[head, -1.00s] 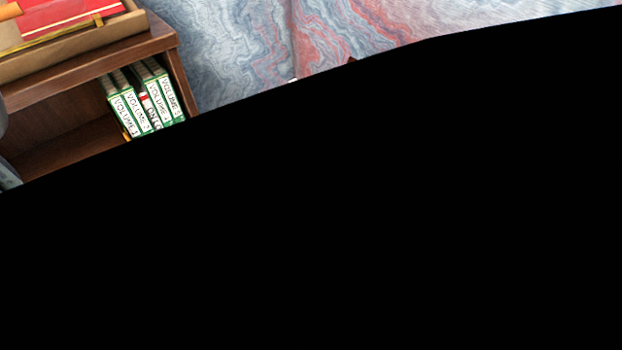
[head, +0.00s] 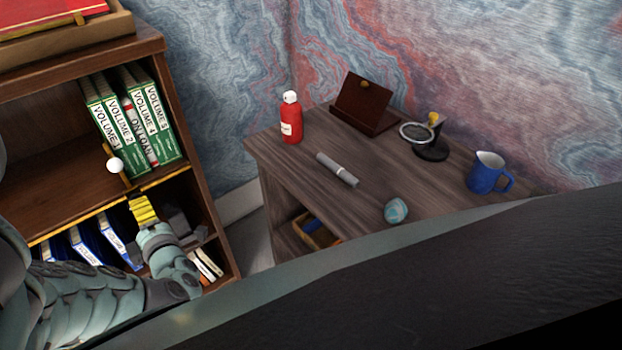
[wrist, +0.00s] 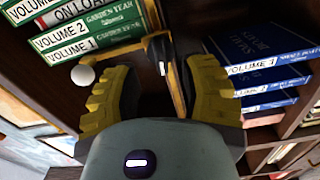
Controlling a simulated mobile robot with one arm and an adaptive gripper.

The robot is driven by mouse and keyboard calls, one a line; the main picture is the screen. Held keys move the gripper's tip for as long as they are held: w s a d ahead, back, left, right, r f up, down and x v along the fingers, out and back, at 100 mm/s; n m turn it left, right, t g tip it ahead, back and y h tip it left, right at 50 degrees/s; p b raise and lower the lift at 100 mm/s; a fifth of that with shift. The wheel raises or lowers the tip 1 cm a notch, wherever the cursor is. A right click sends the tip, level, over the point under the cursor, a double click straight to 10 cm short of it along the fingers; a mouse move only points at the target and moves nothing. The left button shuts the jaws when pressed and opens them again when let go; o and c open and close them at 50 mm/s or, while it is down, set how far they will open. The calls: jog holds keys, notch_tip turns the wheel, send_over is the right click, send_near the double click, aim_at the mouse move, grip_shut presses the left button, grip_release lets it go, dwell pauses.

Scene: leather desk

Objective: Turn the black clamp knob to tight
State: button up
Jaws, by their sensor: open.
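The black clamp knob (wrist: 159,50) shows in the wrist view with a pale mark on its face. It sits on a yellow-brown bar (wrist: 177,80) at the shelf, between my two fingers and beyond their tips. My gripper (wrist: 162,68) is open, its yellow ridged fingers either side of the knob, with no clear contact. A white ball (wrist: 84,75) is left of the left finger. In the head view, my gripper (head: 144,210) is at the bookcase below the white ball (head: 115,165); I cannot make out the knob there.
Green-and-white volumes (head: 133,118) stand on the bookcase's upper shelf, blue binders (head: 88,245) below. In the wrist view, blue books (wrist: 262,65) are close to the right finger. A desk (head: 300,165) right of the bookcase holds a red bottle (head: 291,120) and blue mug (head: 486,173).

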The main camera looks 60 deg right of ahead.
jog(key=shift+b+x, duration=0.3)
jog(key=shift+x, duration=2.05)
grip_shut()
